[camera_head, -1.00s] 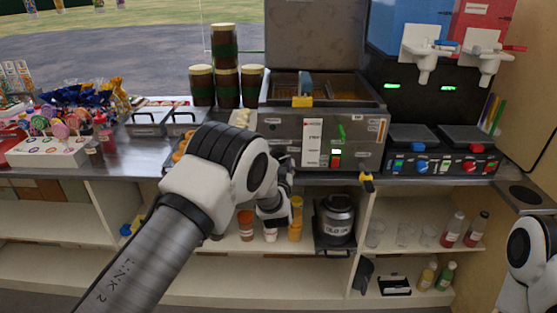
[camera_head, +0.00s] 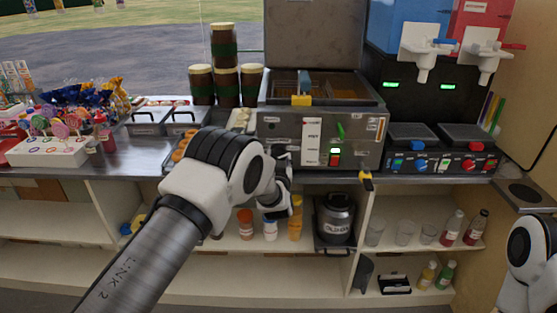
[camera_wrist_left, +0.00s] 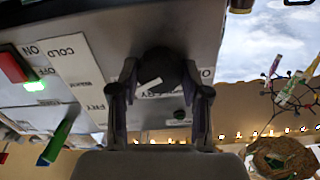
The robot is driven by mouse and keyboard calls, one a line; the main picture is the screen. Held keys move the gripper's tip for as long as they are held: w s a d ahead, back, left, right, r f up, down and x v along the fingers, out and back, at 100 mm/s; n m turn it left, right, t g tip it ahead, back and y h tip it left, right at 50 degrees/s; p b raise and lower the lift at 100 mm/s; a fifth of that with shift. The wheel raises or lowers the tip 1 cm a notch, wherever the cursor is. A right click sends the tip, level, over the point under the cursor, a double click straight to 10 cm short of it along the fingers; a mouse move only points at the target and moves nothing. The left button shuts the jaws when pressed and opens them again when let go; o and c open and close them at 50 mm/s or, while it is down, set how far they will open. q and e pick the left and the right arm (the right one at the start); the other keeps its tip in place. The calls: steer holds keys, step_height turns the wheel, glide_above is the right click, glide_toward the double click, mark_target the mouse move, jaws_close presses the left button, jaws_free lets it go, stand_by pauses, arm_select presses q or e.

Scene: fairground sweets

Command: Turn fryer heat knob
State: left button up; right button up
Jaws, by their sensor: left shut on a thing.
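The fryer (camera_head: 270,128) stands on the counter with its lid up. Its steel front carries a white label panel, a green lever (camera_head: 340,131) and a red switch with a lit green light (camera_head: 336,153). My right gripper is out of view.
A drinks dispenser (camera_head: 430,105) stands right of the fryer. Brown cups (camera_head: 226,85) are stacked to its left. Steel trays (camera_head: 145,124) and sweets fill the left counter. Bottles and a dark pot (camera_head: 336,218) stand on the shelf below my left gripper.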

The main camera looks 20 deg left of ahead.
arm_select(q)
steer(key=shift+n+b, duration=2.65)
steer(key=shift+n, duration=1.55)
steer(key=o, duration=1.1)
steer(key=shift+o, duration=0.2)
steer(key=v, duration=1.2)
